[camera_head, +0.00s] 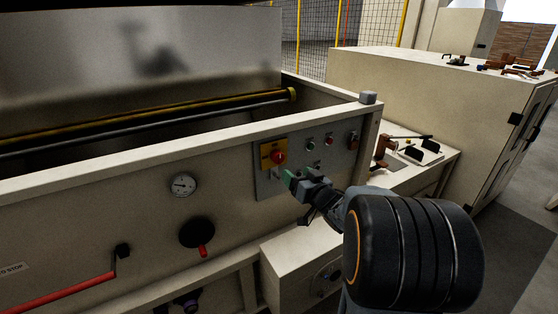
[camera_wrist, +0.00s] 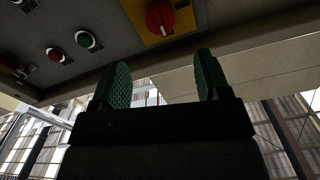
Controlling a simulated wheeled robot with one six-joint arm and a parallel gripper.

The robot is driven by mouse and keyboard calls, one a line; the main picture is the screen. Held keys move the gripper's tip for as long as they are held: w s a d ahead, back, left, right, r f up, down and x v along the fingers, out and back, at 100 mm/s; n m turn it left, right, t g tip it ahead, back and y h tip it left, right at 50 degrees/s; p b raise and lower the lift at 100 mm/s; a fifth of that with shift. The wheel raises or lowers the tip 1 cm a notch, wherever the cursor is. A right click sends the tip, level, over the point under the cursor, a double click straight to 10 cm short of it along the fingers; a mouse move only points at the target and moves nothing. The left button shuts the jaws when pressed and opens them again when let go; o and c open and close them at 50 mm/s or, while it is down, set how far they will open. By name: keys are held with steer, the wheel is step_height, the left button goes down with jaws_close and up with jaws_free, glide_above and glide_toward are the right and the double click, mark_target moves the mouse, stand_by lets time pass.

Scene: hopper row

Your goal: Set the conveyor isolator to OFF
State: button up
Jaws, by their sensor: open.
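A red rotary knob (camera_head: 278,157) on a yellow plate (camera_head: 267,149) sits on the grey control panel (camera_head: 343,152); this looks like the isolator, but its label is too small to read. In the wrist view the red knob (camera_wrist: 160,17) shows at the top, on its yellow plate (camera_wrist: 182,30). My gripper (camera_head: 288,178) is just below and right of the knob in the head view. In the wrist view my gripper (camera_wrist: 163,76) has its two green fingers apart with nothing between them, and the knob lies beyond the fingertips.
Beside the knob are a green button (camera_head: 310,146) and a red button (camera_head: 329,141). A gauge (camera_head: 183,185), a black disc with a red handle (camera_head: 197,232) and a red lever (camera_head: 60,294) are on the machine front. A cream box (camera_head: 300,258) juts out below the panel.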

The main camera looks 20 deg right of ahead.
mark_target(280, 159)
steer(key=w, duration=0.3)
steer(key=w+a, duration=0.1)
steer(key=w, duration=0.6)
steer(key=shift+w+a+p, duration=0.15)
steer(key=shift+w+p, duration=0.25)
steer(key=c, duration=0.9)
